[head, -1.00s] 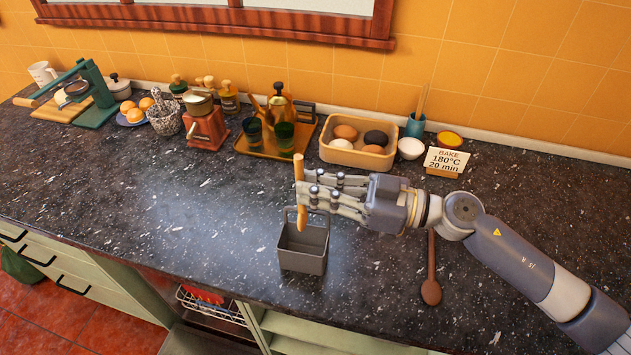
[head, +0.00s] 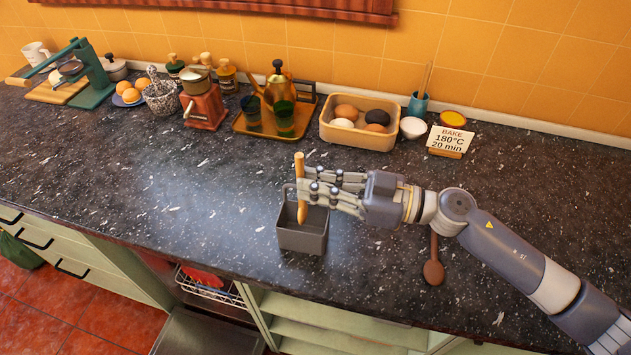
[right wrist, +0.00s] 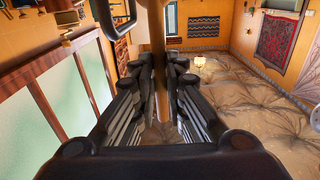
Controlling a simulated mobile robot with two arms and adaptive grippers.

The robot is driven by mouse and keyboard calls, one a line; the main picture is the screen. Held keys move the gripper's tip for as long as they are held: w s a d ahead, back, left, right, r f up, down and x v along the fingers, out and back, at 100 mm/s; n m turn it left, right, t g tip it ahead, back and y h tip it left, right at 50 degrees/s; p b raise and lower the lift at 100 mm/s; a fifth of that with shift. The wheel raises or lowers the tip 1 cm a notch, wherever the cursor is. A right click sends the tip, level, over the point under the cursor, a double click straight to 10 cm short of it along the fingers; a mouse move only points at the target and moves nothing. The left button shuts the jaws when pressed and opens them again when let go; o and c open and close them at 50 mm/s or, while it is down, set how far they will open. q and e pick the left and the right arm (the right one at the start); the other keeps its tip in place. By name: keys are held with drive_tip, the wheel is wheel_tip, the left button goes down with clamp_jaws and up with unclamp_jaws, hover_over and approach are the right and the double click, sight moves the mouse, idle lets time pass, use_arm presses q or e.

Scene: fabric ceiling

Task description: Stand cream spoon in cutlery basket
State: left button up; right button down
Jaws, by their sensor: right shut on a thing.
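The cream spoon (head: 300,168) is a light tan stick-like piece held upright in my right gripper (head: 316,192). It also shows between the fingers in the right wrist view (right wrist: 157,30). My right gripper is shut on it, with part of the spoon above and part below the fingers. The cutlery basket (head: 302,243) is a small grey open box with a handle, standing on the counter just below the gripper. The spoon's lower end shows against the basket's opening; I cannot tell whether it touches the basket's floor. My left gripper is not in view.
A brown wooden spoon (head: 433,271) lies on the dark counter right of the basket, under my right arm. A tan egg tray (head: 360,141), a teal pot (head: 418,104), a bake sign (head: 448,141) and a brown tray (head: 246,131) stand behind. The counter left of the basket is clear.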

drive_tip(key=c, duration=1.6)
unclamp_jaws()
drive_tip(key=shift+o, duration=0.2)
drive_tip(key=shift+d, duration=0.1)
drive_tip(key=v, duration=1.2)
